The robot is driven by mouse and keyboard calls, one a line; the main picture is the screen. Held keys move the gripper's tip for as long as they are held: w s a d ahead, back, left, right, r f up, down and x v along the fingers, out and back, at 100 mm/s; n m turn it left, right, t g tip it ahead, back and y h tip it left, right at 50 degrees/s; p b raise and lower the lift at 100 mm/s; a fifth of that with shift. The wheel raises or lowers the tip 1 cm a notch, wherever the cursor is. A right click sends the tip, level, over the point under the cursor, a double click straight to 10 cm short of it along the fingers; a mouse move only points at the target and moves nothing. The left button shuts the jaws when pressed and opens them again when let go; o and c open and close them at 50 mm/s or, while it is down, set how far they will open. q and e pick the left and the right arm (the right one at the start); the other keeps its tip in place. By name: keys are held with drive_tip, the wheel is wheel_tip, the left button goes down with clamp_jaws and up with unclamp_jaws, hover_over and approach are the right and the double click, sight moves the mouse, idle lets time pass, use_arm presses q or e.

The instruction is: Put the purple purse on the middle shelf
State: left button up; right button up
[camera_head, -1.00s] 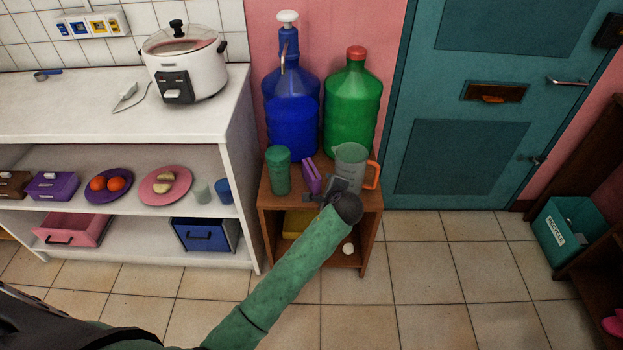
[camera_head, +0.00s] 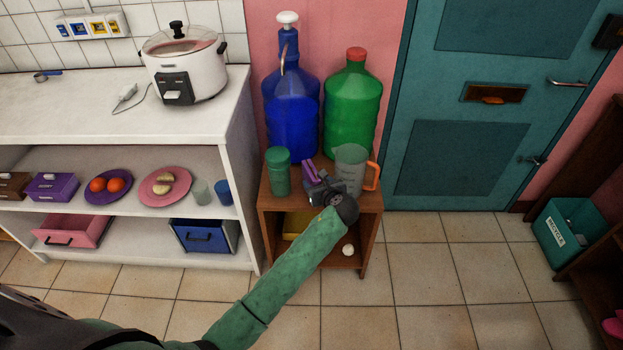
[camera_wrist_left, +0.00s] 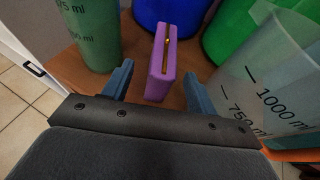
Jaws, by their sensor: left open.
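The purple purse (camera_head: 309,170) stands upright on top of the small wooden stand, between a green cup and a clear measuring jug. In the left wrist view the purse (camera_wrist_left: 165,70) shows its zipper side edge-up. My left gripper (camera_head: 316,180) is open in front of it and partly hides it in the head view. In the wrist view the left fingers (camera_wrist_left: 158,88) are spread, one on each side of the purse's near end, with gaps on both sides. The white unit's middle shelf (camera_head: 125,204) holds boxes, plates and cups. My right gripper is not in view.
The green cup (camera_head: 278,172) and the jug with an orange handle (camera_head: 350,165) stand close on either side. Blue (camera_head: 292,120) and green (camera_head: 352,110) water bottles stand behind. A rice cooker (camera_head: 185,65) is on the white counter.

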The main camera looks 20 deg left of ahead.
sight(313, 176)
use_arm(q)
drive_tip(key=shift+x, duration=2.7)
drive_tip(key=shift+w+d+r, duration=0.15)
drive_tip(key=shift+c, duration=0.2)
drive_tip(key=c, duration=1.2)
